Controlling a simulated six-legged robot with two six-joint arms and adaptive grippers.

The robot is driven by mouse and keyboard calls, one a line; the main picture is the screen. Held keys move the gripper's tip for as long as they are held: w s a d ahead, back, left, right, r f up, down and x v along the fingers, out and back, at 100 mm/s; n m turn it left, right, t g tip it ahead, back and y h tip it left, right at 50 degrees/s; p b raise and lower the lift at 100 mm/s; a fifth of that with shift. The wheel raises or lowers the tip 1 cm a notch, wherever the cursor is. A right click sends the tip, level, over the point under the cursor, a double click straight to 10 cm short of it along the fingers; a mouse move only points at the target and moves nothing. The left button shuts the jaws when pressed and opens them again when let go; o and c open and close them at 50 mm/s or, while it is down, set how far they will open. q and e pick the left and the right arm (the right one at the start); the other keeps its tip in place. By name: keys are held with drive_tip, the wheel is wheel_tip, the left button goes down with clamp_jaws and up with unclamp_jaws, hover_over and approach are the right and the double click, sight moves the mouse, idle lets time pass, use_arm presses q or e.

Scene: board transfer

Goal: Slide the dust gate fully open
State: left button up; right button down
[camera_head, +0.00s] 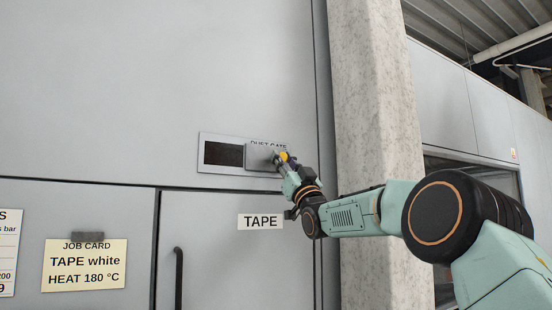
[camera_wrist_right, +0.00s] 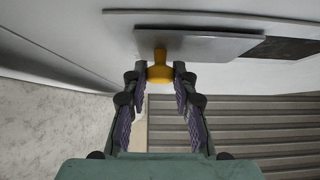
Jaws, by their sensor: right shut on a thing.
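The dust gate (camera_head: 262,157) is a grey sliding plate in a pale frame (camera_head: 206,138) on the cabinet wall, under the partly covered label DUST GATE. A dark opening (camera_head: 223,154) shows to the left of the plate. In the right wrist view the plate (camera_wrist_right: 200,46) carries a yellow knob (camera_wrist_right: 159,72), and the dark opening (camera_wrist_right: 285,48) lies to its right. My right gripper (camera_head: 284,160) is at the plate's right part, shut on the yellow knob. In the wrist view the right gripper's fingertips (camera_wrist_right: 160,74) stand on both sides of the knob. My left gripper is not in view.
A concrete column (camera_head: 375,120) stands right of the gate, behind my right arm. Below the gate is a cabinet door with a TAPE label (camera_head: 260,222) and a dark handle (camera_head: 178,278). A job card (camera_head: 84,265) hangs at lower left. The wall left of the gate is clear.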

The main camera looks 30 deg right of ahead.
drive_tip(key=shift+s+d+r, duration=0.15)
drive_tip(key=shift+d, duration=0.1)
drive_tip(key=shift+a+r, duration=0.15)
drive_tip(key=shift+a, duration=0.05)
drive_tip(key=shift+d, duration=0.15)
drive_tip(key=c, duration=1.4)
unclamp_jaws()
drive_tip(key=o, duration=0.3)
drive_tip(key=shift+d+f, duration=0.1)
drive_tip(key=shift+f, duration=0.1)
drive_tip(key=shift+f, duration=0.1)
